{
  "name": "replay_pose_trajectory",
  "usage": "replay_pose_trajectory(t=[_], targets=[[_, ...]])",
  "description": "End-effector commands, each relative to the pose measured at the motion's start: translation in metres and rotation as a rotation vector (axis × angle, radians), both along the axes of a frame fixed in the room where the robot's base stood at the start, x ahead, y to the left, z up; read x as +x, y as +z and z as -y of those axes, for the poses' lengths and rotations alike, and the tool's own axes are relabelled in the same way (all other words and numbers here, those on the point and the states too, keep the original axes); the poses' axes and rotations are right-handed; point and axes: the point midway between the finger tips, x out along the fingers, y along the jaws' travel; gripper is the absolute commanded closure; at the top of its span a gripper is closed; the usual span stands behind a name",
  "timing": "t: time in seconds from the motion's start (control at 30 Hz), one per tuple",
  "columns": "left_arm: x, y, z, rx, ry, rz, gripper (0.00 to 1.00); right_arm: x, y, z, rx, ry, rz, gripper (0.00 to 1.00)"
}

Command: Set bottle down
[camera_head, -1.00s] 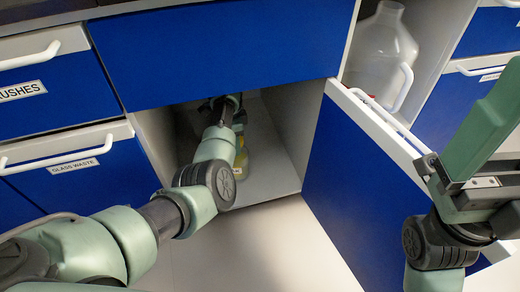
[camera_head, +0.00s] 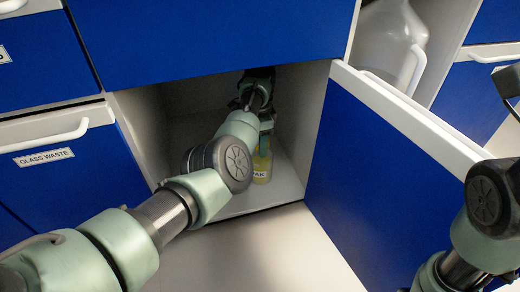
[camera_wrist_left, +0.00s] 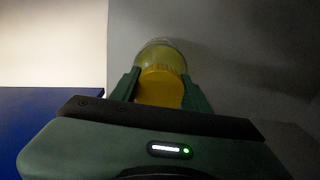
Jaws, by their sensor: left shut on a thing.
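The bottle (camera_head: 262,167) holds yellow liquid and has a pale label. It is inside the open lower cabinet, upright or nearly so, close to the cabinet floor (camera_head: 285,190); I cannot tell if it touches. In the left wrist view the bottle (camera_wrist_left: 163,53) shows beyond its yellow cap (camera_wrist_left: 160,90). My left gripper (camera_wrist_left: 162,84) is shut on the cap, one green finger on each side. In the head view my left forearm hides part of the bottle and most of the gripper. My right arm is at the right edge, its gripper mostly out of frame.
The open blue cabinet door (camera_head: 375,190) stands right of the opening. The GLASS WASTE drawer (camera_head: 60,165) is on the left, and a blue front (camera_head: 210,40) spans above. A large clear jug (camera_head: 388,45) stands in the upper right compartment. Free cabinet floor lies around the bottle.

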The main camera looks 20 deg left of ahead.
Motion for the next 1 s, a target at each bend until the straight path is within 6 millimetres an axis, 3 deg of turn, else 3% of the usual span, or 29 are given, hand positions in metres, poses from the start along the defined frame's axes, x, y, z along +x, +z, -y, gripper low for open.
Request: replay_pose_trajectory(t=[0.5,0.53,0.6,1.0], targets=[[0.0013,-0.0041,-0.0005,0.001,0.0,0.004,1.0,-0.0039,0.0016,-0.0002,0.0,0.0,0.01,0.0],[0.0003,-0.0061,-0.0001,0.001,-0.001,0.001,0.46,-0.0036,0.0009,-0.0001,0.0,0.0,0.01,0.0],[0.0003,-0.0062,0.0,0.001,-0.001,0.001,0.32,-0.0037,0.0007,-0.0002,0.0,0.0,0.01,0.0],[0.0004,0.0025,0.0,0.0,0.0,0.001,0.32,-0.0053,0.0049,-0.0004,-0.001,0.0,0.015,0.0]])
